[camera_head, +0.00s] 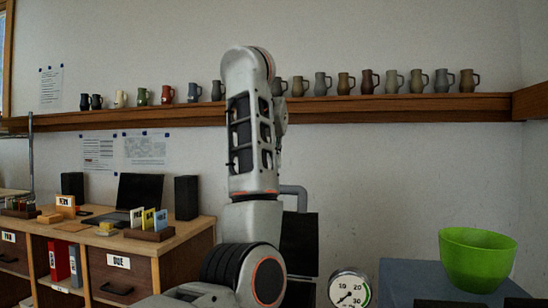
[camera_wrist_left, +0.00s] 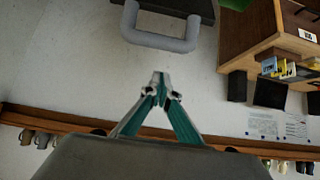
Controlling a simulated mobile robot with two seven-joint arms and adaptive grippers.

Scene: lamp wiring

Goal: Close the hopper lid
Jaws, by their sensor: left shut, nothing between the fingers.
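A dark upright panel (camera_head: 300,240), which looks like the raised hopper lid, stands partly behind my left arm in the head view. A grey bent-tube handle (camera_head: 297,192) is at its top. In the left wrist view, which is upside down, the U-shaped handle (camera_wrist_left: 160,42) and the dark panel's edge (camera_wrist_left: 178,8) are at the top. My left gripper (camera_wrist_left: 160,76) is shut and empty, its tips pointing toward the handle and apart from it in the picture. In the head view my arm hides the gripper. My right gripper is not in view.
A desk (camera_head: 180,239) with a laptop and speakers stands at left. A shelf (camera_head: 420,108) of several mugs runs along the back wall. A green bowl (camera_head: 476,258) sits on a blue-grey surface (camera_head: 400,279) at right. A round gauge (camera_head: 349,289) is at bottom center.

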